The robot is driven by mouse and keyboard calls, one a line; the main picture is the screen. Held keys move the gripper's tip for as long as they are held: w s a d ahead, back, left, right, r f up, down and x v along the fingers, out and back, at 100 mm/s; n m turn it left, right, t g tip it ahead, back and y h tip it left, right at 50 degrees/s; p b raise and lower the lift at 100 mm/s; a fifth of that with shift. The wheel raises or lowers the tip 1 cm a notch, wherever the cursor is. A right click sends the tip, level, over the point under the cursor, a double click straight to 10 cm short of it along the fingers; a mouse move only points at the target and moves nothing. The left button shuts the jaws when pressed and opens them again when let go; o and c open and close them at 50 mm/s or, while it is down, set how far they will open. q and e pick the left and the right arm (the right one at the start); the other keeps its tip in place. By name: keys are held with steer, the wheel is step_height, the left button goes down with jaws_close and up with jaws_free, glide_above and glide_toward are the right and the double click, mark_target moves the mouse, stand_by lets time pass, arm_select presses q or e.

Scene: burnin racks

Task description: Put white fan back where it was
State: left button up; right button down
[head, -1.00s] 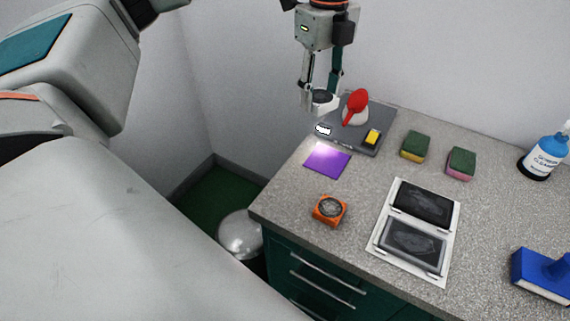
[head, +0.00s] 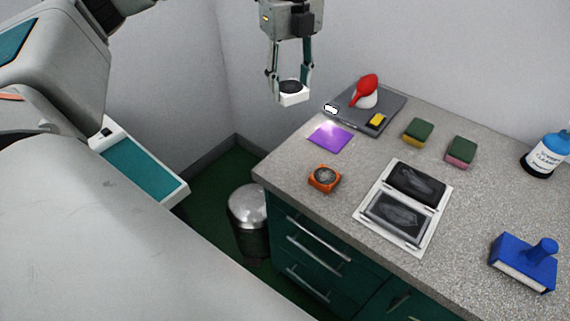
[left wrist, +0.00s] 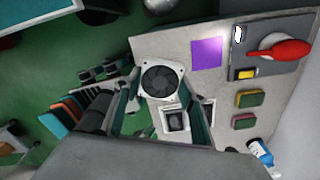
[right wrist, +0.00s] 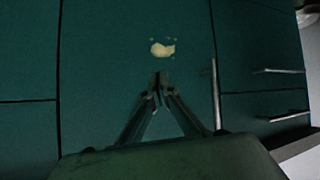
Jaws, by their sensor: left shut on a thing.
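The white fan (head: 293,98), a square white frame with a dark round rotor, is held in my left gripper (head: 290,84). It hangs in the air left of the counter's far left corner in the head view. The left wrist view shows the white fan (left wrist: 146,92) face-on between the fingers of my left gripper (left wrist: 161,88). An orange fan (head: 324,179) lies on the counter (head: 283,167) near its left edge. My right gripper (right wrist: 159,80) shows only in the right wrist view, fingertips together and empty, in front of green cabinet fronts.
A metal bin (head: 248,213) stands on the floor.

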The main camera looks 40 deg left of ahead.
mark_target(288, 160)
arm_select(q)
steer(key=shift+s+f, duration=0.1)
steer(key=shift+f, duration=0.1)
step_height(288, 160, down, 19)
steer(key=shift+f+p, duration=0.1)
steer(key=shift+p, duration=0.2)
steer(key=shift+f, duration=0.25)
steer(key=shift+f, duration=0.15)
steer(key=o, duration=1.2)
steer(key=shift+a, duration=0.1)
